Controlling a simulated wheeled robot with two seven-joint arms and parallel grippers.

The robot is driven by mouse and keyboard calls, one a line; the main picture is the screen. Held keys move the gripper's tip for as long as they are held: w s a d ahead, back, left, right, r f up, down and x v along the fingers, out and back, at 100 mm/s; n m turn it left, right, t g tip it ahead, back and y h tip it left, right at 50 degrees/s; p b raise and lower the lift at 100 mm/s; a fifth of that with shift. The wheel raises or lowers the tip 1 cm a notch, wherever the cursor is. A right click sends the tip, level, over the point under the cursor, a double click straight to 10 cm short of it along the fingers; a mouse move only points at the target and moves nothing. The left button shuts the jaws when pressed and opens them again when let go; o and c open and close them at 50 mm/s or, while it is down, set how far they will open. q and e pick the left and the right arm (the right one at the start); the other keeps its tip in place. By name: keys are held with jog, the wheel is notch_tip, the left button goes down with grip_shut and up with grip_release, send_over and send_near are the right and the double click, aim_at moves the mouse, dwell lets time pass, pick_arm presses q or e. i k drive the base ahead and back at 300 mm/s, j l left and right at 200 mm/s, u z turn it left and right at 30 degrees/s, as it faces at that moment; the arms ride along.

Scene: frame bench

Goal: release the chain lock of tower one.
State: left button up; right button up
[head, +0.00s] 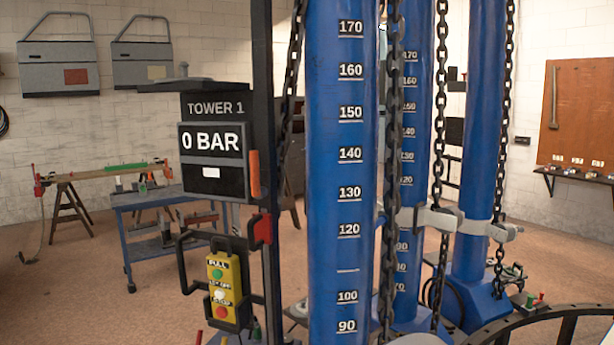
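The panel marked TOWER 1 (216,107) stands left of centre, and its display (211,142) reads 0 BAR. A blue column (340,220) with a white number scale rises beside it. One dark chain (292,80) hangs between the panel's post and this column, and another chain (390,180) hangs along the column's right side. An orange handle (254,173) sits at the panel's right edge, with a red part (262,230) below it on the dark post. I cannot tell which part is the chain lock. Neither of my grippers is in view.
A yellow button box (223,285) hangs in a dark bracket below the panel. More blue columns (478,130) with chains and grey clamps (490,229) stand to the right. A curved dark frame (545,316) crosses the lower right. A blue cart (160,197) and wooden trestle (100,173) stand behind left.

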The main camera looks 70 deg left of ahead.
aim_at(258, 192)
jog(key=k+j+u, duration=0.1)
jog(key=u, duration=0.35)
jog(key=j+u, duration=0.15)
jog(key=u, duration=0.25)
jog(key=j+u, duration=0.2)
jog(key=u, duration=0.25)
jog(key=j+u, duration=0.15)
jog(key=u, duration=0.85)
jog(key=k+j, duration=0.05)
